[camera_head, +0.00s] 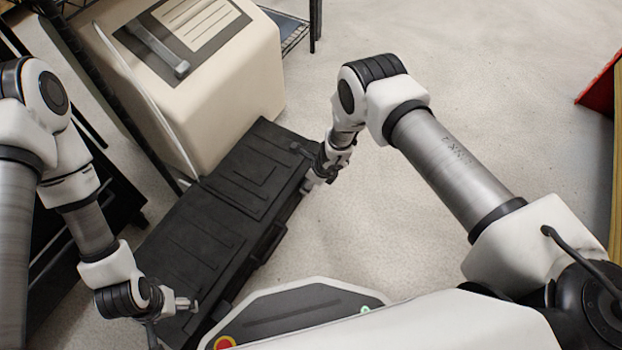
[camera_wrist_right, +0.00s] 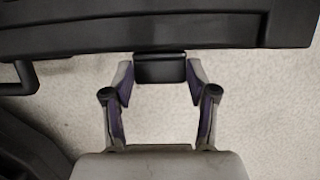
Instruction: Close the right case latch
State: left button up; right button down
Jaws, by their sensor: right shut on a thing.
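The long black case (camera_head: 215,205) lies on the floor with its lid down. It fills the top of the right wrist view (camera_wrist_right: 160,32). The right case latch (camera_wrist_right: 160,68) is a small black tab on the case's front edge. My right gripper (camera_wrist_right: 160,80) has its fingertips on either side of this latch, shut on it. In the head view, my right gripper (camera_head: 312,182) is at the case's far right end and hides the latch. My left gripper (camera_head: 172,318) is over the near left end of the case, its fingers apart and empty.
The case's handle (camera_head: 270,245) sticks out at the middle of its front side and shows at the left of the right wrist view (camera_wrist_right: 20,78). A cream cabinet (camera_head: 230,100) stands behind the case. The floor (camera_head: 480,130) to the right is clear.

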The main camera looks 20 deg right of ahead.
jog(key=shift+w, duration=0.1)
jog(key=shift+c, duration=1.6)
grip_release()
jog(key=shift+f, duration=0.1)
jog(key=v, duration=1.2)
